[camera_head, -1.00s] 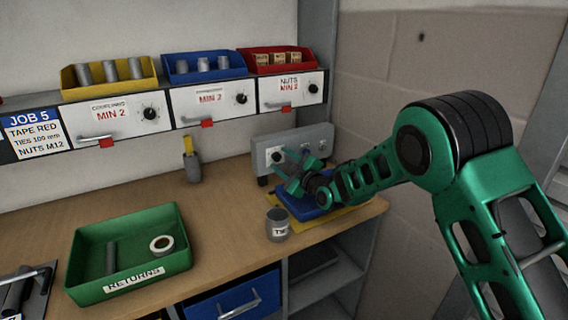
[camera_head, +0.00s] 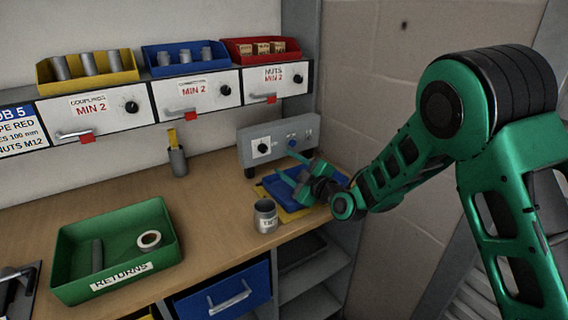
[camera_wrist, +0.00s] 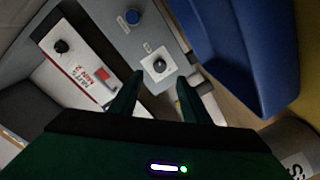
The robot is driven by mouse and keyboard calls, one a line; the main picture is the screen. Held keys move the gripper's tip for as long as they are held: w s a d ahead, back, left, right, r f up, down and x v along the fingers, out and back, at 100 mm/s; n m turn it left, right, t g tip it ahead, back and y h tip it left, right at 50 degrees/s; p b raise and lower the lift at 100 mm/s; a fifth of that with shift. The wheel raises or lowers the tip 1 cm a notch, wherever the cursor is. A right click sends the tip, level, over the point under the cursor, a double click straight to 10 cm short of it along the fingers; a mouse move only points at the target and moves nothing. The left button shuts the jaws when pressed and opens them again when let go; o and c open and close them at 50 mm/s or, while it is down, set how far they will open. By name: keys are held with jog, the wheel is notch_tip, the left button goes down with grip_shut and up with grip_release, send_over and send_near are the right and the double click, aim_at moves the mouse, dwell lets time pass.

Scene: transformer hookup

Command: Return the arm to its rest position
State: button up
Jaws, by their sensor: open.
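My green arm reaches in from the right in the head view. My gripper (camera_head: 290,172) is open above the blue tray (camera_head: 322,201) at the right end of the bench. In the wrist view, my gripper's two fingers (camera_wrist: 158,92) are apart with nothing held between them. Beyond them is the grey box (camera_wrist: 125,50) with a knob on a white plate and a blue button. The grey box (camera_head: 254,163) also shows behind my gripper in the head view.
A labelled grey cup (camera_head: 265,217) stands near the bench's front edge, left of the blue tray. The green returns bin (camera_head: 68,262) holds a tape roll and a dark cylinder. A drawer shelf (camera_head: 140,105) with coloured bins hangs above. The bench's middle (camera_head: 215,195) is clear.

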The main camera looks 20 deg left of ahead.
jog(key=shift+d, duration=0.1)
jog(key=s+d+r+m+g+h, duration=0.1)
jog(key=s+d+r+m+h, duration=0.2)
jog(key=d, duration=0.8)
jog(key=s+d+m+g+h, duration=0.1)
jog(key=d+m+h, duration=0.25)
jog(key=d, duration=0.75)
jog(key=s+d+r+m+g+h, duration=0.1)
jog(key=s+d+r+m+h, duration=0.2)
jog(key=d, duration=0.8)
jog(key=s+d+f+m+g+h, duration=0.2)
jog(key=s+d+m+g, duration=0.2)
jog(key=s+d+m, duration=0.4)
jog(key=s+d+f+m+g+h, duration=0.2)
jog(key=s+d+m, duration=0.7)
jog(key=s+d, duration=1.2)
jog(key=s+g, duration=0.1)
jog(key=s, duration=0.5)
jog(key=shift+s+d+f+g, duration=0.3)
jog(key=shift+d+f+g, duration=0.05)
jog(key=shift+f+g, duration=0.05)
jog(key=shift+c, duration=1.5)
